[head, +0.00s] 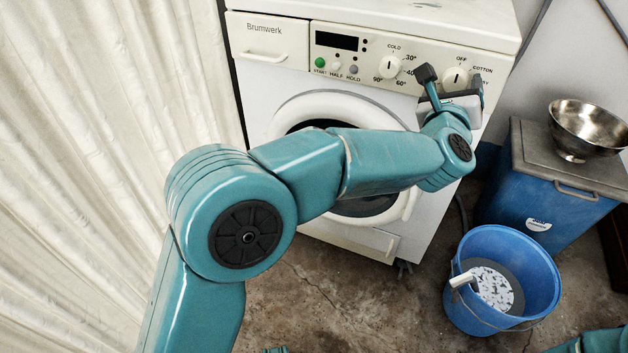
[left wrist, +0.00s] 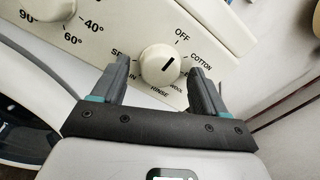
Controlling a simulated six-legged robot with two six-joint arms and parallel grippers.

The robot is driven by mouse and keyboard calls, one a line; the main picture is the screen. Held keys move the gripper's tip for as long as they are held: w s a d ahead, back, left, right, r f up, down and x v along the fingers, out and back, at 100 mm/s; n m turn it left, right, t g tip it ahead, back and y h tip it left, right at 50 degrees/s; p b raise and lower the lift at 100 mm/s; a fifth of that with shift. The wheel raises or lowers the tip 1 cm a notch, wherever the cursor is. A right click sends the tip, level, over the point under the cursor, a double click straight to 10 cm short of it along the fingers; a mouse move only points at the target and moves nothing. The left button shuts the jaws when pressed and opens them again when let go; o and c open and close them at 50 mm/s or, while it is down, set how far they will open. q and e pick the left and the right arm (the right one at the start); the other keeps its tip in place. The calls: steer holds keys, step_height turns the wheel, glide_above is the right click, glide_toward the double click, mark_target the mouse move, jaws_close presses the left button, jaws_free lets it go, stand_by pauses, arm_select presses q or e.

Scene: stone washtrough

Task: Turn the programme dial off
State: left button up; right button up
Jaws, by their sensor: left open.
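The programme dial (head: 456,78) is the right-hand round white knob on the washing machine's panel, with OFF, COTTON and other words around it. My left gripper (head: 452,84) is open at the panel. Its fingers stand on either side of the dial, with gaps visible in the left wrist view (left wrist: 160,70).
A temperature dial (head: 388,66) and several buttons (head: 338,66) sit left of the programme dial. A blue bucket (head: 540,285) stands on the floor at right. A steel bowl (head: 587,125) rests on a blue lidded bin (head: 550,200). A pale curtain (head: 90,150) hangs at left.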

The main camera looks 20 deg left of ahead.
arm_select(q)
steer(key=m, duration=0.9)
steer(key=shift+m, duration=0.4)
steer(key=m, duration=0.6)
steer(key=shift+a, duration=0.1)
steer(key=shift+r+m+p, duration=0.15)
steer(key=shift+m+p, duration=0.15)
steer(key=shift+m, duration=0.6)
steer(key=m+p, duration=0.6)
steer(key=p, duration=0.1)
steer(key=m+p, duration=0.2)
steer(key=p, duration=0.2)
steer(key=shift+r+m, duration=0.4)
steer(key=m+p, duration=1)
steer(key=p, duration=0.6)
steer(key=shift+s+f+m, duration=0.3)
steer(key=shift+s+m, duration=0.1)
steer(key=shift+m, duration=0.1)
steer(key=s, duration=1.5)
steer(key=a+n+g+y+p, duration=0.35)
steer(key=a+p, duration=0.35)
steer(key=a, duration=0.8)
steer(key=s+a+f+m+g+h+p, duration=0.2)
steer(key=s+f+g+h+p, duration=0.2)
steer(key=s+f+g, duration=0.3)
steer(key=s+f+p, duration=0.1)
steer(key=s+f, duration=0.1)
steer(key=s, duration=0.1)
steer(key=shift+s, duration=0.2)
